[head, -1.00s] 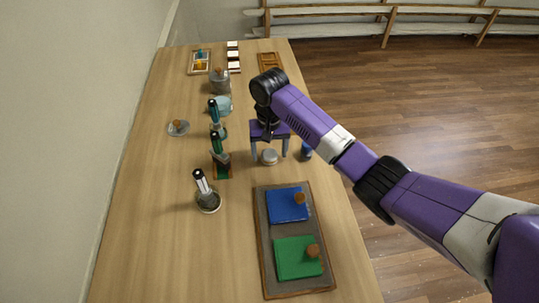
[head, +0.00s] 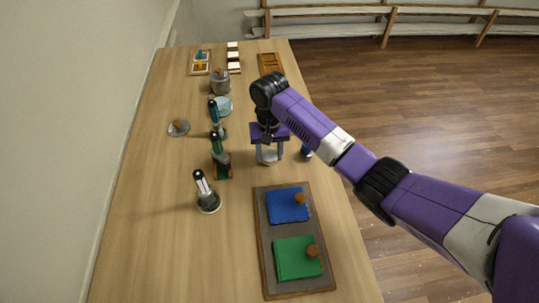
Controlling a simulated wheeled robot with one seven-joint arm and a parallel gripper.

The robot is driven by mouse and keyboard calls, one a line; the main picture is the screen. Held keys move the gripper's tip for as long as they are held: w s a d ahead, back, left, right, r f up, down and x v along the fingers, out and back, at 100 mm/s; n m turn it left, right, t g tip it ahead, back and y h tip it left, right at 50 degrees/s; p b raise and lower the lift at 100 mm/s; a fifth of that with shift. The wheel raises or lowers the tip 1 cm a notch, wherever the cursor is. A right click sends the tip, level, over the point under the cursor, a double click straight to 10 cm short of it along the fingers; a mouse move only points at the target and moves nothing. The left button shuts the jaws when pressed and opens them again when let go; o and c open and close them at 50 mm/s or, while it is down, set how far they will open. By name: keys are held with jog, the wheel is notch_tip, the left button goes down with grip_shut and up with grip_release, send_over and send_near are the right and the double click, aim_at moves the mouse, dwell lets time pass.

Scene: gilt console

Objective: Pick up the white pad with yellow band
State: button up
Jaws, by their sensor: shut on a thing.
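The white pad (head: 268,158) is a small, pale round thing near the right part of the table, behind the grey tray. Its yellow band cannot be made out at this size. My gripper (head: 269,157) points down over it. Its two grey fingers stand close against the left and right sides of the pad, and it is shut on it. The purple gripper body hides what lies directly behind. I cannot tell whether the pad is off the table.
A grey tray (head: 264,262) with a blue and a green block lies in front. A dark-handled tool on a round base (head: 208,200), green-topped things (head: 220,158) and a clear lid (head: 178,128) stand left. The left front is clear.

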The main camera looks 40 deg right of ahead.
aim_at(269, 154)
notch_tip(269, 154, up, 20)
jog(key=p, duration=0.5)
jog(key=shift+f, duration=0.1)
jog(key=o, duration=0.7)
jog(key=c, duration=0.6)
